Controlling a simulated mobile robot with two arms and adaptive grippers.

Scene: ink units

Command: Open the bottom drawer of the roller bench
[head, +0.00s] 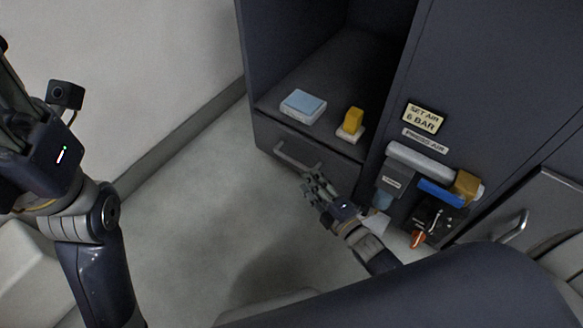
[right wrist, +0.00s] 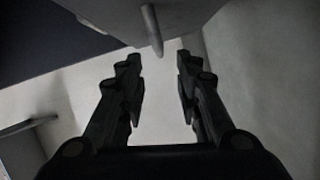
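The roller bench is a dark cabinet with an open niche. Below the niche is a drawer front (head: 330,168) with a pale bar handle (head: 295,157). The drawer looks closed. My right gripper (head: 313,184) is just in front of this drawer, slightly right of and below the handle in the head view. In the right wrist view, its two fingers (right wrist: 160,72) are spread with nothing between them. The handle (right wrist: 152,30) shows beyond the fingertips, apart from them. My left gripper (head: 8,85) is at the left edge, partly cut off, so its opening is unclear.
On the niche floor (head: 345,80) lie a light blue block (head: 303,105) and a yellow block on a pale base (head: 352,121). The floor (head: 200,215) left of the drawer is clear.

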